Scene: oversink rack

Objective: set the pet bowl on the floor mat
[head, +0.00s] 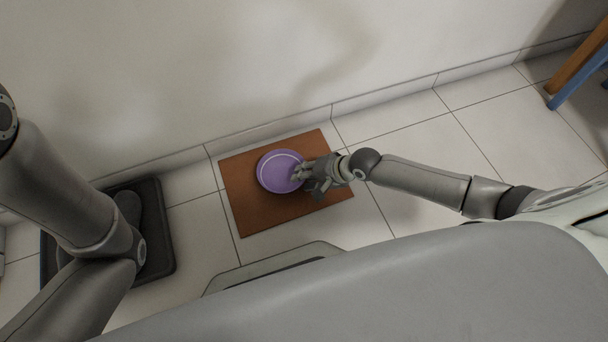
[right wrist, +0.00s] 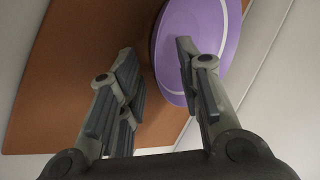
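The purple pet bowl (head: 276,170) with a pale ring is over the upper middle of the brown floor mat (head: 250,222). It appears to rest on the mat. The bowl also shows in the right wrist view (right wrist: 218,35), with the mat (right wrist: 70,65) behind it. My right gripper (head: 299,173) is at the bowl's right edge. In the right wrist view its fingers (right wrist: 155,55) are apart, one over the bowl's inside and one outside its rim, with a visible gap. My left arm is at the left; its gripper is out of view.
The wall with its skirting (head: 380,98) runs just behind the mat. A dark tray (head: 163,262) with dark shoe-like items lies at the left. A chair or stool with orange and blue legs (head: 578,78) stands at the upper right. Tiled floor right of the mat is clear beyond my arm.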

